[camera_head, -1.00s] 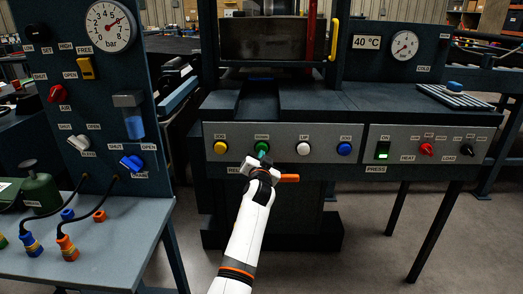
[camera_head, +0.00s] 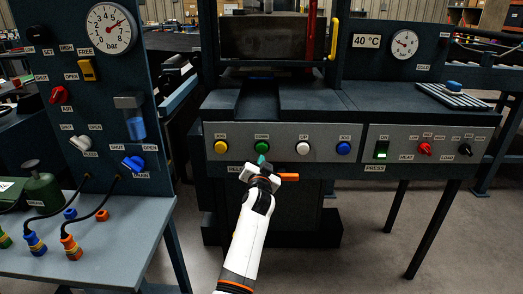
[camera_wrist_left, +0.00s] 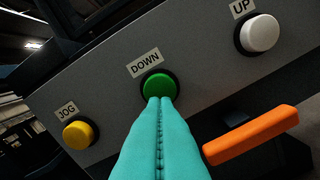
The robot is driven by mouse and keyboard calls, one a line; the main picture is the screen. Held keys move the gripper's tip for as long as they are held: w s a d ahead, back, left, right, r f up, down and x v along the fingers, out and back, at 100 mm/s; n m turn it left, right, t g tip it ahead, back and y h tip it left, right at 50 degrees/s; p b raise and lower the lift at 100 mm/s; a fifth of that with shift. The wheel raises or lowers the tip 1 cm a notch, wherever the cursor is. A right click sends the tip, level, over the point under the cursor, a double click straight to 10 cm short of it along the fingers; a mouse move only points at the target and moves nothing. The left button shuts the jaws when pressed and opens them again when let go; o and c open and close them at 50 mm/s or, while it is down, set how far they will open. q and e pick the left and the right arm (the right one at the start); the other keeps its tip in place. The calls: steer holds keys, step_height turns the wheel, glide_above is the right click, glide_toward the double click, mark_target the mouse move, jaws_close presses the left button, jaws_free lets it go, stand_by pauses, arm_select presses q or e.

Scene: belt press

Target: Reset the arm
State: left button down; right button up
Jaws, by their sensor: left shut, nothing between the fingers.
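My left gripper (camera_head: 261,160) is in front of the press panel, at the green DOWN button (camera_head: 261,147). In the left wrist view its teal fingers (camera_wrist_left: 160,104) are shut together and empty. Their tips overlap the lower part of the green button (camera_wrist_left: 160,86); I cannot tell whether they touch it. My white left arm reaches up from the bottom of the head view. My right gripper is not in view.
An orange lever (camera_head: 288,177) sticks out just right of my gripper, below the panel. A yellow JOG button (camera_head: 221,147) is left of the green one; white UP (camera_head: 303,148) and blue (camera_head: 343,148) buttons are right. A side bench (camera_head: 110,240) stands at left.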

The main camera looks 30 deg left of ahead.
arm_select(q)
steer(key=shift+f, duration=0.1)
stand_by(0.7)
